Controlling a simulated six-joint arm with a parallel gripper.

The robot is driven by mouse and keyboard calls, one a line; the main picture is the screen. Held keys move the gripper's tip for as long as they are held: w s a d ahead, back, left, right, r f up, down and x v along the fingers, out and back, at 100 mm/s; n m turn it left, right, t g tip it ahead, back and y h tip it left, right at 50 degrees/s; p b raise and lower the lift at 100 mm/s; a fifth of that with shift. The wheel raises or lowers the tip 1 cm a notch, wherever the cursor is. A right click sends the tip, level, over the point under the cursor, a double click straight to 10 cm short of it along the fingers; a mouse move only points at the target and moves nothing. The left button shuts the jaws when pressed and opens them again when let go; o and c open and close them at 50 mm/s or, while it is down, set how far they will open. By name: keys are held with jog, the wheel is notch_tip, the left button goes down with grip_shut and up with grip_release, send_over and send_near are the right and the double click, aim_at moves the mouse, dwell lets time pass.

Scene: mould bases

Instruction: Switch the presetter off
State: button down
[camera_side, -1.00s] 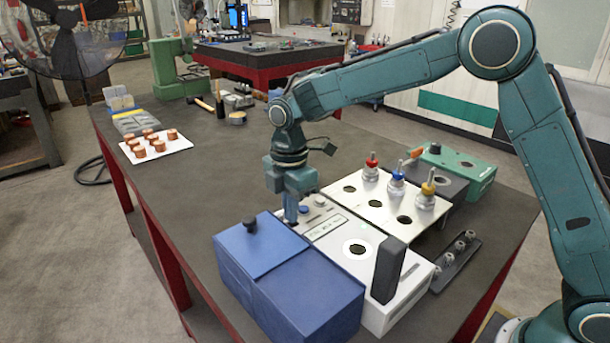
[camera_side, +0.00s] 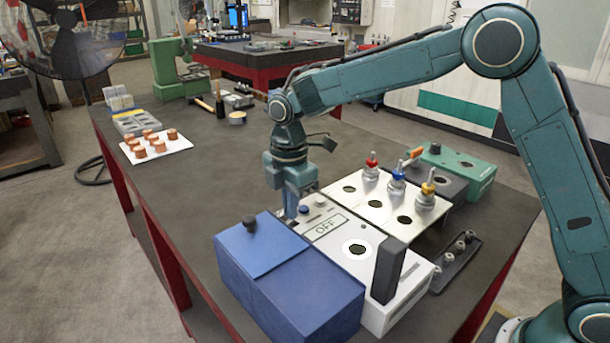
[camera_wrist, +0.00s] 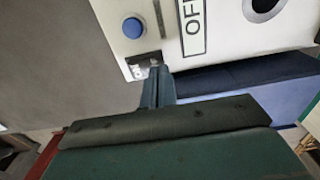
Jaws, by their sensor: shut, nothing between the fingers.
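The presetter (camera_side: 338,252) is a white box on the dark bench, with a dark upright block and a round white-ringed hole on top. Its display (camera_side: 325,228) reads OFF, and the display also shows in the wrist view (camera_wrist: 193,25). My gripper (camera_side: 291,213) points down at that end. In the wrist view its closed fingertips (camera_wrist: 158,72) are at the switch and cover part of it. I cannot tell whether they touch. It holds nothing.
A blue lidded box (camera_side: 275,270) with a dark knob stands close against the presetter's left side. A plate (camera_side: 368,203) with red, blue and yellow tool holders lies behind. A green box (camera_side: 460,168) stands farther right. The bench's left middle is clear.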

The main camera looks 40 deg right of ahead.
notch_tip(320, 180, up, 6)
jog(key=shift+f, duration=0.2)
dwell(0.7)
jog(key=s+d+r+m+t, duration=0.1)
jog(key=s+d+r+m, duration=0.35)
jog(key=s, duration=0.25)
jog(key=s+d+r+m+t, duration=0.2)
jog(key=s+d+r+m, duration=0.25)
jog(key=s, duration=0.25)
jog(key=s+d+f+m+t, duration=0.1)
jog(key=s+m, duration=0.3)
jog(key=s, duration=0.4)
jog(key=s+d+f+m+t, duration=0.1)
jog(key=s+d+f+m, duration=0.1)
jog(key=s+m, duration=0.3)
jog(key=shift+s+d+t, duration=0.3)
jog(key=shift+s+d, duration=0.45)
jog(key=shift+s, duration=1)
